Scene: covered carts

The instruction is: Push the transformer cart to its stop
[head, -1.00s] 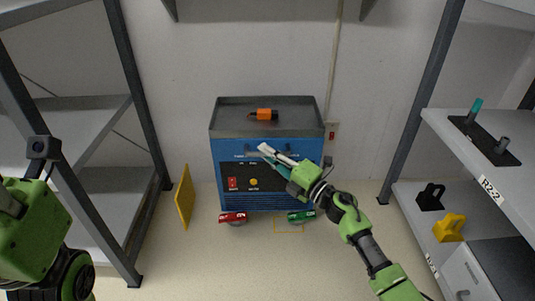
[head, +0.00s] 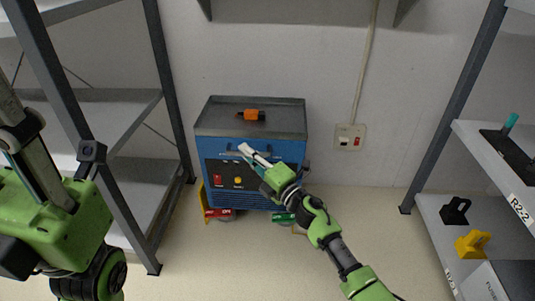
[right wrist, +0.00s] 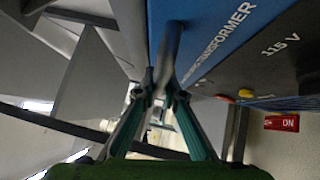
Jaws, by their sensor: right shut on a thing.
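The transformer cart (head: 207,150) is blue with a grey tray top and stands against the back wall. In the right wrist view its blue front (right wrist: 215,40) carries the word TRANSFORMER. My right gripper (head: 247,153) is at its upper front; in the right wrist view the fingers (right wrist: 161,92) are shut on its dark bar handle (right wrist: 172,45). A yellow upright panel (head: 203,203) shows at the cart's lower left, partly hidden; I cannot tell whether they touch. My left gripper (head: 25,150) is at the left edge, cut off and away from the cart; its jaw state is unclear.
An orange object (head: 251,115) lies on the cart's top. Red (head: 217,213) and green (head: 283,218) pedals show at its base. Shelf racks stand left (head: 130,190) and right (head: 433,207). A wall outlet (head: 350,137) is right of the cart, with clear floor below.

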